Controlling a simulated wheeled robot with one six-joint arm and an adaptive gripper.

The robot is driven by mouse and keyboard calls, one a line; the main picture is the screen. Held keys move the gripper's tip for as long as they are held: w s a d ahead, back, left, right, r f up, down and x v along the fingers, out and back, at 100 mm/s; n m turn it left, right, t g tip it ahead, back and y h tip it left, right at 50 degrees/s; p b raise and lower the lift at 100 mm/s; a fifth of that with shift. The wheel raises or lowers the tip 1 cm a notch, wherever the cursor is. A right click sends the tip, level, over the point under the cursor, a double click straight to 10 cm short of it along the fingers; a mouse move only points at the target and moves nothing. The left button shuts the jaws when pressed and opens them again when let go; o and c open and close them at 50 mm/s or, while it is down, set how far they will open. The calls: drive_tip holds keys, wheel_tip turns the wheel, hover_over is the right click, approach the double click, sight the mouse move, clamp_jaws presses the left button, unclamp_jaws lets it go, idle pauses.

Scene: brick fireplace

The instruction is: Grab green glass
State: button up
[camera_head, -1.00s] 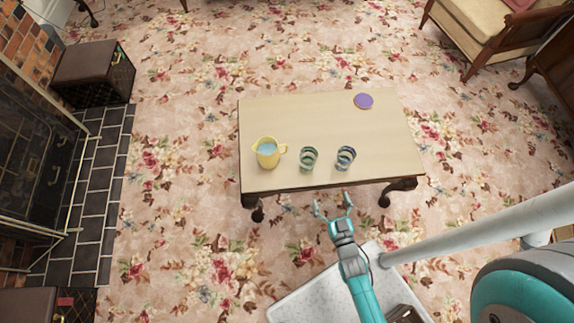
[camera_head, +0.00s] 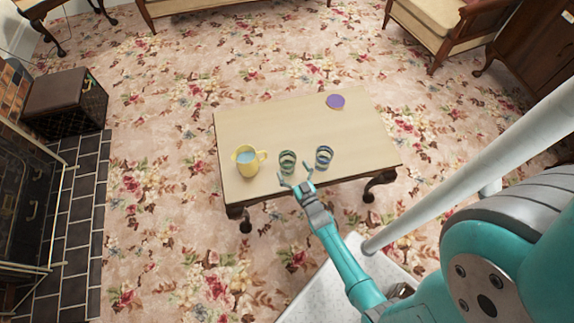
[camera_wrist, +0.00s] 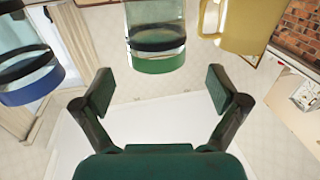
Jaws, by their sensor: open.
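The green glass (camera_head: 287,161) stands upright near the front edge of the light wooden table (camera_head: 275,125). In the wrist view the green glass (camera_wrist: 156,50) is at the top middle, with a green base and a dark band. My gripper (camera_head: 295,175) is at the table's front edge, just in front of the glass. In the wrist view my gripper (camera_wrist: 163,92) is open and empty, its two fingers spread wide. The glass lies ahead of the gap between the fingers and apart from them.
A blue-banded glass (camera_head: 324,158) stands close to the right of the green one; it is at the left in the wrist view (camera_wrist: 30,80). A yellow jug (camera_head: 247,163) stands to the left. A purple disc (camera_head: 335,101) lies at the back. The table's middle is clear.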

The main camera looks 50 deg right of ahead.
sight(287, 158)
drive_tip(key=x, duration=0.5)
drive_tip(key=shift+d, duration=0.15)
drive_tip(key=c, duration=1.8)
